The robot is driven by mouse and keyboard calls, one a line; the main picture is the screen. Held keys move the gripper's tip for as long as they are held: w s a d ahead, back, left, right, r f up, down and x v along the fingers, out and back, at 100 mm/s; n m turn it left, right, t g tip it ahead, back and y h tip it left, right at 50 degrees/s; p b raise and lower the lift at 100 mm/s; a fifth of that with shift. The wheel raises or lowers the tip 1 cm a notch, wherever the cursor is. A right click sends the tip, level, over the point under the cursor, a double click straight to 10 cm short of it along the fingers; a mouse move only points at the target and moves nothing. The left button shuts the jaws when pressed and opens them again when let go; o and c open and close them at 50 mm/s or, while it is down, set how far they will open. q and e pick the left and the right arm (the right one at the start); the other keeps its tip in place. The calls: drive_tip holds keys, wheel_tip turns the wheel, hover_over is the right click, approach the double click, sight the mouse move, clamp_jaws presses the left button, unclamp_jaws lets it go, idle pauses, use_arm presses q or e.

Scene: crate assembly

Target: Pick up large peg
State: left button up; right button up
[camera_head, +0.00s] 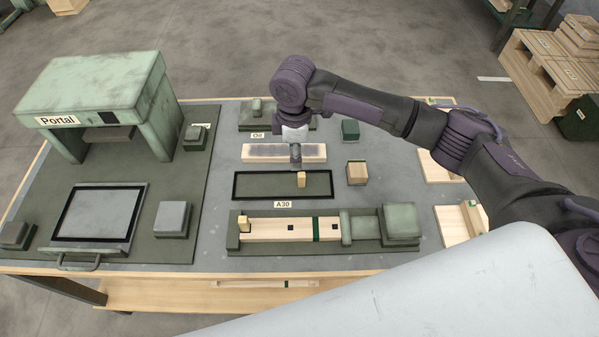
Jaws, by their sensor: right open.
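A small upright wooden peg (302,180) stands in the dark, black-framed tray (262,186) in the middle of the table. Another light wooden peg (244,226) stands at the left end of the wooden board (267,229) in the A30 fixture. A wider wooden block (357,171) sits right of the tray. I cannot tell by label which is the large peg. My right gripper (296,163) points down over the tray's back edge, just behind and above the peg in it. It is open and holds nothing; its fingers look small and partly merged. My left gripper is out of view.
A pale board (283,147) lies behind the tray. The green Portal frame (92,95) and a screen panel (98,214) stand at left. A green clamp block (401,222) closes the fixture's right end. My right arm covers part of the table's right side.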

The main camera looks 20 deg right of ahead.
hover_over(298, 185)
drive_tip(key=f, duration=0.4)
drive_tip(key=shift+w+a+f, duration=0.15)
drive_tip(key=shift+w+f, duration=0.25)
drive_tip(key=shift+f, duration=0.5)
drive_tip(key=f, duration=0.1)
drive_tip(key=f+p, duration=0.1)
drive_tip(key=f, duration=0.2)
drive_tip(key=shift+d+f, duration=0.15)
drive_tip(key=shift+d, duration=0.15)
drive_tip(key=shift+f, duration=0.3)
drive_tip(key=shift+c, duration=0.2)
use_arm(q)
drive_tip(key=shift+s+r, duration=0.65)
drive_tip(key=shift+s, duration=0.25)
use_arm(e)
drive_tip(key=c, duration=0.8)
